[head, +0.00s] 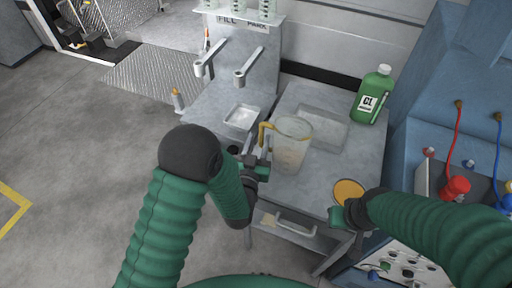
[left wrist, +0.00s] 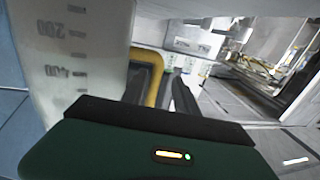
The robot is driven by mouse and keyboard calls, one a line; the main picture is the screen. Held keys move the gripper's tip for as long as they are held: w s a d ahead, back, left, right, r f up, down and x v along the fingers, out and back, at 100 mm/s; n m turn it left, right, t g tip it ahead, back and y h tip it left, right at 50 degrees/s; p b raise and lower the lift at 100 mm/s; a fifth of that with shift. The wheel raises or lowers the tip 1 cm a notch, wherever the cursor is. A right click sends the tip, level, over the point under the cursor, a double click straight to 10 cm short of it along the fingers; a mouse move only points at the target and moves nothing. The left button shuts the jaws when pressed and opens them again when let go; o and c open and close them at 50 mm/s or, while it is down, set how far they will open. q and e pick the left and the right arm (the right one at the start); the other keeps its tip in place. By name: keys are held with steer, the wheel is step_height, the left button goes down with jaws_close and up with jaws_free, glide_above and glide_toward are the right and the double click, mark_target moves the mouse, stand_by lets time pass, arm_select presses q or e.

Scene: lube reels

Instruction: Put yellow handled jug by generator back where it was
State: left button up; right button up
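The clear jug (head: 291,150) with a yellow handle (head: 264,134) stands upright on the grey worktop, its handle to the left. My left gripper (head: 264,162) is at the handle side of the jug. In the left wrist view the jug wall with its scale marks (left wrist: 70,50) fills the left, and the yellow handle (left wrist: 155,85) lies between my two dark fingers. A narrow gap seems to show by the right finger, so I cannot tell if they grip. My right gripper (head: 340,215) is by the worktop's front right edge; its fingers are not clear.
A round orange-yellow disc (head: 349,191) lies close to my right gripper. A green bottle (head: 373,95) stands at the back right. A shallow tray (head: 242,116) and two spouts (head: 243,77) are on the left. The blue generator-like unit (head: 440,110) with red and blue cables borders the right.

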arm_select(q)
steer(key=s, duration=0.8)
steer(key=shift+s+a, duration=0.1)
steer(key=shift+a, duration=0.1)
steer(key=s+p, duration=0.1)
steer(key=s, duration=0.1)
steer(key=shift+s+a+r+p, duration=0.2)
steer(key=shift+s+p, duration=0.15)
steer(key=shift+p, duration=0.05)
steer(key=shift+s+a, duration=0.1)
steer(key=shift+s, duration=0.1)
steer(key=shift+a+f, duration=0.15)
steer(key=w+a+f+g, duration=0.1)
steer(key=g, duration=0.1)
steer(key=w+a+f+g, duration=0.1)
steer(key=w+g, duration=0.1)
steer(key=shift+a+f+n+y, duration=0.25)
steer(key=shift+f+n+y, duration=0.05)
steer(key=s+a+r+g+y, duration=0.1)
steer(key=s+a+g, duration=1)
steer(key=s, duration=0.4)
steer(key=shift+a+n+y, duration=0.25)
steer(key=shift+n+y, duration=0.05)
steer(key=shift+n, duration=0.1)
steer(key=shift+w, duration=0.1)
